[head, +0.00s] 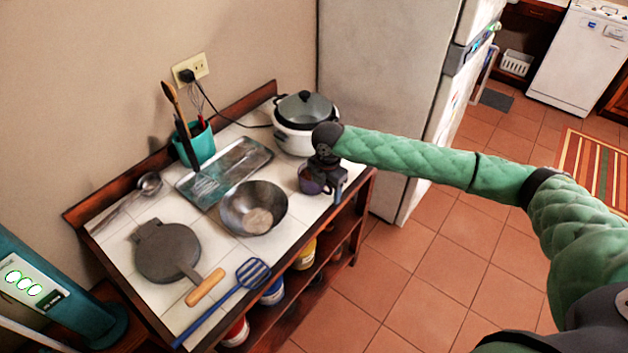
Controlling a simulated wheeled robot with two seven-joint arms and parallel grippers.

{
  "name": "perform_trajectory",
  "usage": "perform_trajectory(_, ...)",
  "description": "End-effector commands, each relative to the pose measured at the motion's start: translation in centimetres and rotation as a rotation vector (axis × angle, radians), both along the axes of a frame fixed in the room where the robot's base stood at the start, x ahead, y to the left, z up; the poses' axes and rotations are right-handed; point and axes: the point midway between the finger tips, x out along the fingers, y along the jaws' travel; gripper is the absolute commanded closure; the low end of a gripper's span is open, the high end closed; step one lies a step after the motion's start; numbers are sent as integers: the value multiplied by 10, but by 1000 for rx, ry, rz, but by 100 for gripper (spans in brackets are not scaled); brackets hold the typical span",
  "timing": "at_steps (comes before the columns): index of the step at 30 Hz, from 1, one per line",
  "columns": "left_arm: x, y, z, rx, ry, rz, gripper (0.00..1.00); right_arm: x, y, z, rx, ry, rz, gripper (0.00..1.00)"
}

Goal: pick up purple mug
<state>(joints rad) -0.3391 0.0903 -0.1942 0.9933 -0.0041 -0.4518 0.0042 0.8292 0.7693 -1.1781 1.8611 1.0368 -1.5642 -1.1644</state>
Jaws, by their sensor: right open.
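The purple mug (309,182) stands on the white-tiled top of the wooden counter, near its right edge and in front of the rice cooker. My right gripper (331,188) reaches in from the right and points down at the mug. It is open, with its fingers over and beside the mug's right side. The gripper hides part of the mug, and I cannot tell whether they touch. My left gripper is not in view.
A white rice cooker (293,139) stands just behind the mug. A metal bowl (240,212) is to its left, with a metal tray (215,180) and teal utensil cup (203,146) farther back. A pan (165,252) and blue spatula (225,297) lie toward the front. A fridge (383,90) stands behind.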

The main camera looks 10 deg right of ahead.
Motion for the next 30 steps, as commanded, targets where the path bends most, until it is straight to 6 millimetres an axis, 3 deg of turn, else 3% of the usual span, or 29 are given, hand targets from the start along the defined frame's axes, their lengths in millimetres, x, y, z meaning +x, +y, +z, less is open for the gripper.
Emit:
perform_trajectory(3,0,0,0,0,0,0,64,0,0,0,0,0,0,43)
perform_trajectory(11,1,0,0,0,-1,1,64,0,0,0,0,0,0,94)
perform_trajectory(30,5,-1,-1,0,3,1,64,0,0,7,1,1,0,95)
